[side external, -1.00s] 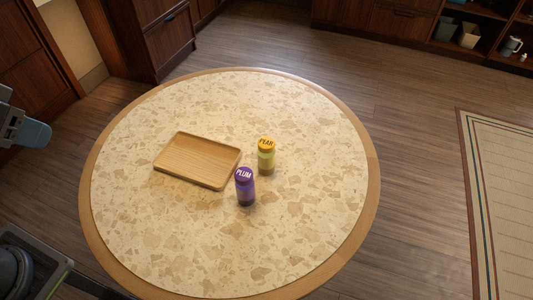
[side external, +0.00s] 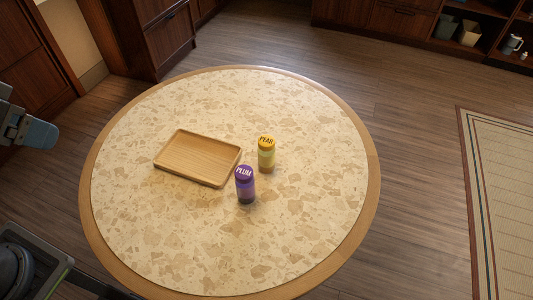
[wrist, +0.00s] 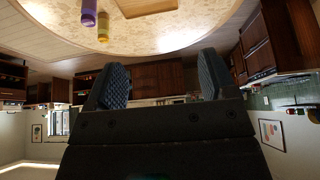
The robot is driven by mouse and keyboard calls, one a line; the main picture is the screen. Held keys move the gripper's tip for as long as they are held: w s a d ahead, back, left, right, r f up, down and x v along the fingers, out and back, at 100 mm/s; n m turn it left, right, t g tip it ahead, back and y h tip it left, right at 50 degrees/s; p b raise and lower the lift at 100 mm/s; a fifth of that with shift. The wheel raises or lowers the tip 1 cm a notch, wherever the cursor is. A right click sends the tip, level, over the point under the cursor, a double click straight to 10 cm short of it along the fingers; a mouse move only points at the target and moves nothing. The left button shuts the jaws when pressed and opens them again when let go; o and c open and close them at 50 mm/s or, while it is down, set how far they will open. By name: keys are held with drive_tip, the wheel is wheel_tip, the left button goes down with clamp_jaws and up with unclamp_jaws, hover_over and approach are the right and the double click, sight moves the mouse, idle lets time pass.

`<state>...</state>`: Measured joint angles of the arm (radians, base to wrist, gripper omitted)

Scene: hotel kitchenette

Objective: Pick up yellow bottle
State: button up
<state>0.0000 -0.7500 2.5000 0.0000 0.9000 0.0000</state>
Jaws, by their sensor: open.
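The yellow bottle (side external: 266,158), with an orange-yellow lid marked PEAR, stands upright on the round table (side external: 150,235). It also shows in the wrist view (wrist: 103,28) near the top. A purple bottle (side external: 246,188), its lid marked PLUM, stands upright just in front and to the left of it; it shows too in the wrist view (wrist: 88,12). My gripper (wrist: 163,82) is open and empty in the wrist view, its two dark padded fingers well apart and away from both bottles.
A wooden tray (side external: 198,158) lies empty on the table, left of the bottles. The rest of the tabletop is clear. Dark wooden cabinets (side external: 163,35) stand behind, and a rug (side external: 505,210) lies on the floor at the right.

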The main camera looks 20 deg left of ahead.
drive_tip(key=m+g+h, duration=0.1)
drive_tip(key=m, duration=0.2)
hover_over(266, 141)
drive_tip(key=s+a, duration=0.2)
drive_tip(key=s, duration=0.2)
wheel_tip(266, 141, down, 15)
drive_tip(key=x, duration=0.8)
drive_tip(key=shift+s+d+f, duration=0.2)
drive_tip(key=shift+s+d, duration=0.05)
drive_tip(key=shift+d, duration=0.1)
drive_tip(key=shift+x, duration=3)
drive_tip(key=shift+s+d+f, duration=0.1)
drive_tip(key=shift+s+d, duration=0.05)
drive_tip(key=shift+s, duration=0.05)
